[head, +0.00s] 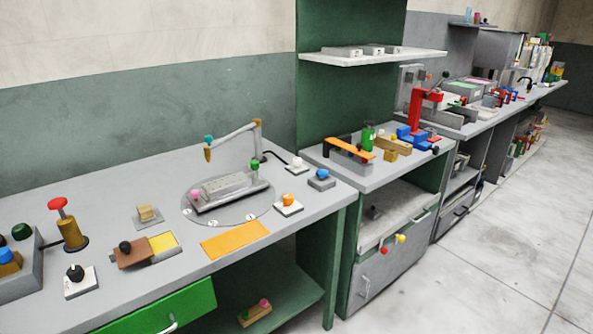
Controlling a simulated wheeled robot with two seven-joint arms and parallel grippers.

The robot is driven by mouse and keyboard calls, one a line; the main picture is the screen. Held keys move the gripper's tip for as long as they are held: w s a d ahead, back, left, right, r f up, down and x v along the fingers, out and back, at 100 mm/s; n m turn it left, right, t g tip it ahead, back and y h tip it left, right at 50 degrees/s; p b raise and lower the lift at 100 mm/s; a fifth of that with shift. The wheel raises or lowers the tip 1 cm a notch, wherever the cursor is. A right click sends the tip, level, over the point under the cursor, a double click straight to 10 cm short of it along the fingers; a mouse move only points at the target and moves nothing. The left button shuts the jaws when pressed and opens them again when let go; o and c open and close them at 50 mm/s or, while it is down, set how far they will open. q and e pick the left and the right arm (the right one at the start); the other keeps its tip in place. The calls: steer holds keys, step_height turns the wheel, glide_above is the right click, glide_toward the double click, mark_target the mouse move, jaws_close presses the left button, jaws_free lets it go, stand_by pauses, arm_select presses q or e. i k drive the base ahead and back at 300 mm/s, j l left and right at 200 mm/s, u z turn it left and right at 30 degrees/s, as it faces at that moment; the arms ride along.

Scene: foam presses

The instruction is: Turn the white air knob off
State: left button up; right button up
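A small white knob (297,162) sits on a pale base plate near the back right of the near grey table. A thin black hose or cable reaches its base from the left. The knob is small in the picture, and I cannot tell which way it is turned. Neither of my grippers shows in the head view.
The near table (95,215) carries an orange knob (288,199), a blue button box (321,175), a black knob (76,273), a jointed arm fixture (235,134) over a round plate, and an orange mat (235,239). A green drawer (165,308) is below. Grey floor is open at right.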

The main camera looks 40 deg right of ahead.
mark_target(298, 161)
steer(key=i+l, duration=0.1)
steer(key=l, duration=0.25)
steer(key=i+l, duration=0.1)
steer(key=l, duration=0.3)
steer(key=i+l, duration=0.1)
steer(key=l, duration=0.25)
steer(key=i+l, duration=0.1)
steer(key=l, duration=0.3)
steer(key=i+l, duration=0.15)
steer(key=l, duration=0.2)
